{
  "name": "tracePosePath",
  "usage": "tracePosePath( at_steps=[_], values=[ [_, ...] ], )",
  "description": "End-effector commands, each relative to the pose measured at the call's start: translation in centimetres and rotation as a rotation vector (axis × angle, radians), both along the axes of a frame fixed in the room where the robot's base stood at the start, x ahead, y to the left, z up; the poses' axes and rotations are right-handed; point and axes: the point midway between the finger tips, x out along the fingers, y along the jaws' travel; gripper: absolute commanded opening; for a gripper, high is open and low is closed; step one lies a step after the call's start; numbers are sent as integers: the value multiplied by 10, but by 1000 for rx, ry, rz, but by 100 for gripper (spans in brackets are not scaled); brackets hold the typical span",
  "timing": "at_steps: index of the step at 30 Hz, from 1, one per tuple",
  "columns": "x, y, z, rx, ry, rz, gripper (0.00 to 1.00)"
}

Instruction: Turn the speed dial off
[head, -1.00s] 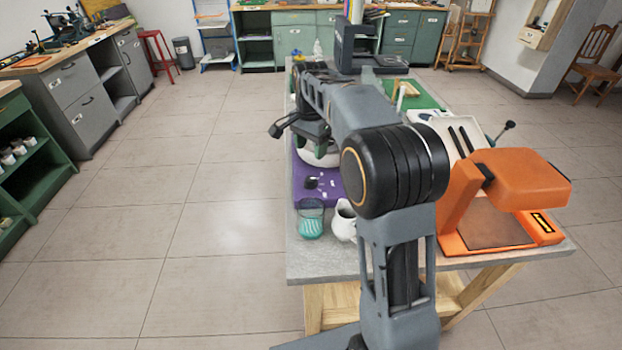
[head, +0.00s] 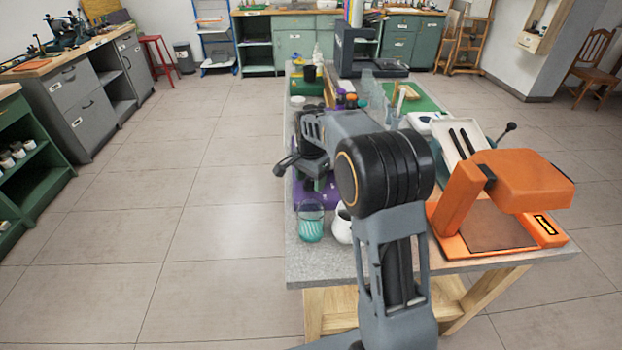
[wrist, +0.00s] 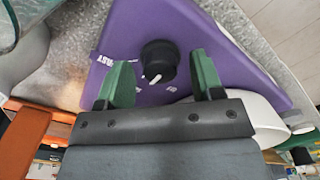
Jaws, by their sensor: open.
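The speed dial (wrist: 158,60) is a round black knob on the sloping purple panel (wrist: 205,45) of a machine in the wrist view. A white pointer mark on it faces the bottom of the picture. In the head view, the purple machine (head: 301,195) is mostly hidden by my arm, and so is the dial.
A teal-striped glass (head: 311,226) and a white jug (head: 342,226) stand near the machine at the table's front. An orange device (head: 462,210) stands to the right. A white rounded part (wrist: 262,122) shows beside the panel. Floor left of the table is clear.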

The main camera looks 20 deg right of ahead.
Motion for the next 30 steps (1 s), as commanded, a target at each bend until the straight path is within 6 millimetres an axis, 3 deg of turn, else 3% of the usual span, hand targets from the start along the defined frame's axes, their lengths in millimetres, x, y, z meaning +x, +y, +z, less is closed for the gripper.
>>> tracePosePath(
  at_steps=[3,18,30],
  values=[
    [0,0,0,0,0,0,60],
    [0,0,0,0,0,0,12],
    [0,0,2,0,2,105,11]
  ],
)
